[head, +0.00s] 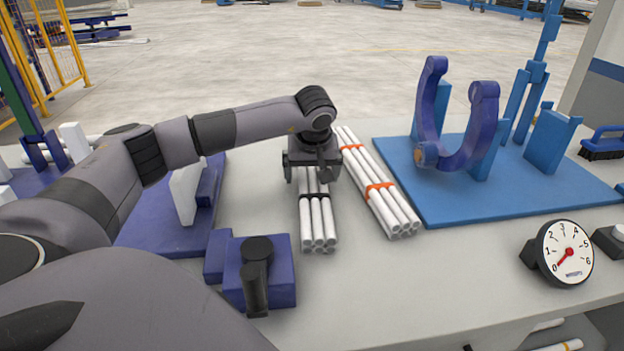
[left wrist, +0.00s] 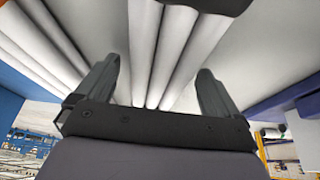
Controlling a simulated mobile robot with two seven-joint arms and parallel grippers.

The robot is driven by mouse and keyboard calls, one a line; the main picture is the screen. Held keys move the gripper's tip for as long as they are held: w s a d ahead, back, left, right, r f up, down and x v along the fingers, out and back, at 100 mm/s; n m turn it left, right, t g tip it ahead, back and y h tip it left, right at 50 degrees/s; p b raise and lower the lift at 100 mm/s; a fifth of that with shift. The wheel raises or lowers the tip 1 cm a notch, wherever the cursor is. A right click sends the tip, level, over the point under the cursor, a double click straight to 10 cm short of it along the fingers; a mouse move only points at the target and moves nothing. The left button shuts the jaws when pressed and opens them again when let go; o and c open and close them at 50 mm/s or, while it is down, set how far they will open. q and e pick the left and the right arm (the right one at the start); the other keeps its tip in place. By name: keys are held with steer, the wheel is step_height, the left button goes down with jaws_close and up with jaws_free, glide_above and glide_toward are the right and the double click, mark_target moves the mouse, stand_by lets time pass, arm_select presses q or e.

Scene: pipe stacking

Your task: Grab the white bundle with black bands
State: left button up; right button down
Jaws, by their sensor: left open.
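The white bundle with a black band (head: 318,222) lies on the grey table, left of the bundle with orange bands. Its far part is hidden under my left gripper. My left gripper (head: 312,180) is over the bundle's far half, pointing down, with its jaws open. In the left wrist view the white pipes of the bundle (left wrist: 165,55) run between the two open fingers of the gripper (left wrist: 160,85). A dark band crosses the top of that view. I cannot tell whether the fingers touch the pipes. My right gripper is not in view.
A white bundle with orange bands (head: 378,190) lies close to the right. A blue base (head: 500,190) with a blue curved holder (head: 457,150) is further right. A dark blue clamp block (head: 262,270) stands front left, and a gauge (head: 562,252) front right.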

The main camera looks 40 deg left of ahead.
arm_select(q)
steer(key=c, duration=1.3)
steer(key=shift+r, duration=0.15)
